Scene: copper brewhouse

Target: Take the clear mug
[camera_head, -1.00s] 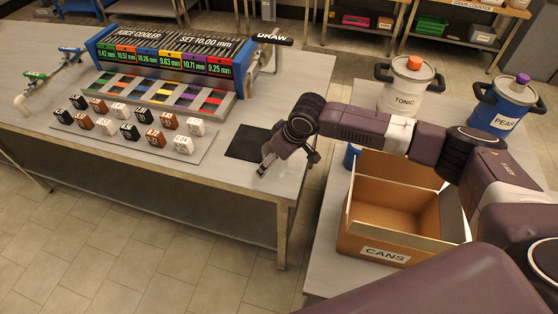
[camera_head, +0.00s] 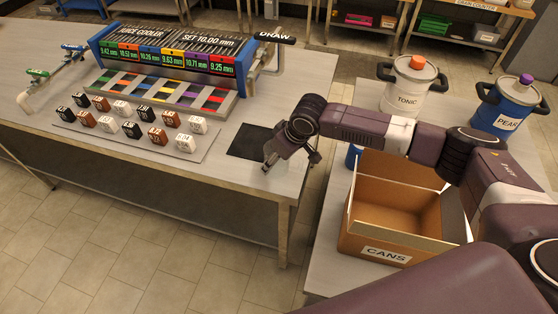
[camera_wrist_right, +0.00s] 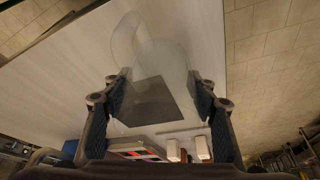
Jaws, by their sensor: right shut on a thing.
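The clear mug (camera_wrist_right: 165,52) is a faint see-through shape in the right wrist view, between and beyond the fingers of my right gripper (camera_wrist_right: 160,92). The fingers are shut on it, one on each side. In the head view my right gripper (camera_head: 290,163) is over the right end of the metal table, beside a dark mat (camera_head: 246,142). The mug cannot be made out there. My left gripper is not in view.
A floor gap separates the tables.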

